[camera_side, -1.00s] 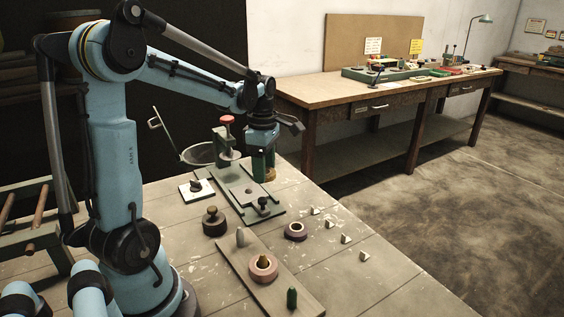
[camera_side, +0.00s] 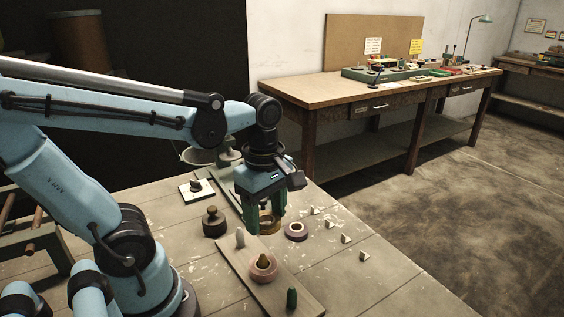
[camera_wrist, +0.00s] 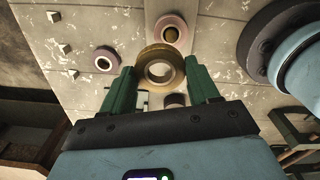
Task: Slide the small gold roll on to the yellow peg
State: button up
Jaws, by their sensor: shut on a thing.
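The gold roll (camera_side: 268,227) is held between the green fingers of my gripper (camera_side: 266,222), above the table and behind the peg board (camera_side: 233,262). In the wrist view the gold roll (camera_wrist: 160,51) sits between the fingertips (camera_wrist: 161,72), with its open hole facing the camera. The yellow peg (camera_side: 262,259) stands in the middle of the board with a pink roll (camera_side: 263,272) around its base. The pink roll (camera_wrist: 176,20) and the yellow peg (camera_wrist: 171,34) also show in the wrist view, just beyond the gold roll. The gold roll is apart from the peg.
A grey-white peg (camera_side: 240,239) and a green peg (camera_side: 291,298) stand on the same board. A mauve roll with a dark core (camera_side: 296,231) lies right of my gripper. A dark knobbed weight (camera_side: 214,223) stands to the left. Several white wedges (camera_side: 346,239) lie at right.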

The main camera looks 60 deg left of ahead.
aim_at(261, 227)
jog(key=shift+s+d+f+m, duration=0.45)
jog(key=shift+s+d, duration=0.25)
jog(key=shift+s, duration=0.15)
jog(key=shift+f, duration=1.8)
jog(key=shift+f, duration=0.1)
jog(key=shift+f, duration=1.55)
jog(key=o, duration=1.4)
jog(key=shift+r, duration=0.15)
jog(key=shift+r, duration=3.4)
